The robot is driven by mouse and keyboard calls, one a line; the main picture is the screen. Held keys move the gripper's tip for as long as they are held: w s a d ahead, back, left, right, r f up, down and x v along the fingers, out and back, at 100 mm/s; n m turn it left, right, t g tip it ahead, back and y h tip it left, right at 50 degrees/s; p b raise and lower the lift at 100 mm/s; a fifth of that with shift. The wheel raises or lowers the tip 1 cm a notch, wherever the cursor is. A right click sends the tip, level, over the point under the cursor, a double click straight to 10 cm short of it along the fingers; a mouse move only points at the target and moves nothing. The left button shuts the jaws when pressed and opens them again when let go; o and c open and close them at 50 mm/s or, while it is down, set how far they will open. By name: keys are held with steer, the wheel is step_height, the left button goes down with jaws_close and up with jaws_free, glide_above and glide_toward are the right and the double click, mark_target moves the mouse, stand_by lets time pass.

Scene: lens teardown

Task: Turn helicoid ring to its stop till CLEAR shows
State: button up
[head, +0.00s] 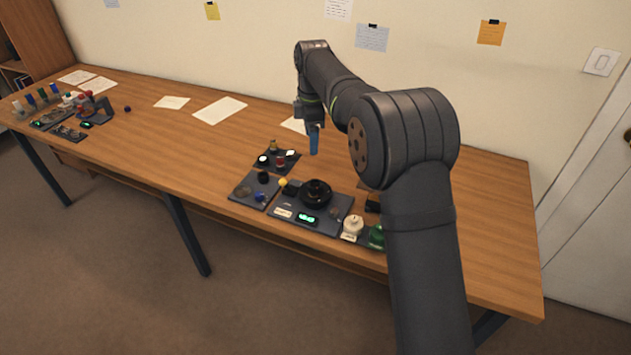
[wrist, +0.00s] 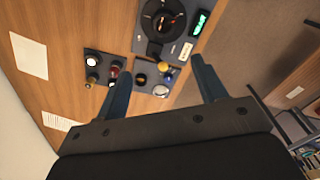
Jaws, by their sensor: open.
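The helicoid ring appears to be the round black ring (head: 316,193) on a dark grey base plate (head: 337,225) near the table's front edge. It also shows at the top of the wrist view (wrist: 163,22). A small display (head: 307,218) on the plate glows green; it shows in the wrist view too (wrist: 200,23), but its text is too small to read. My gripper (head: 314,140) is above the table, behind and apart from the ring.
Small dark trays with knobs stand left of the plate (head: 254,190) and behind it (head: 277,160). A cream knob (head: 352,228) and a green part (head: 377,236) stand to its right. More devices (head: 60,115) sit at the far left.

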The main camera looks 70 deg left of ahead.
mark_target(316, 184)
steer(key=shift+m, duration=0.7)
steer(key=f, duration=1)
steer(key=d+f, duration=0.1)
steer(key=f, duration=0.4)
steer(key=shift+w+f, duration=0.3)
steer(key=shift+w, duration=0.05)
steer(key=c, duration=1)
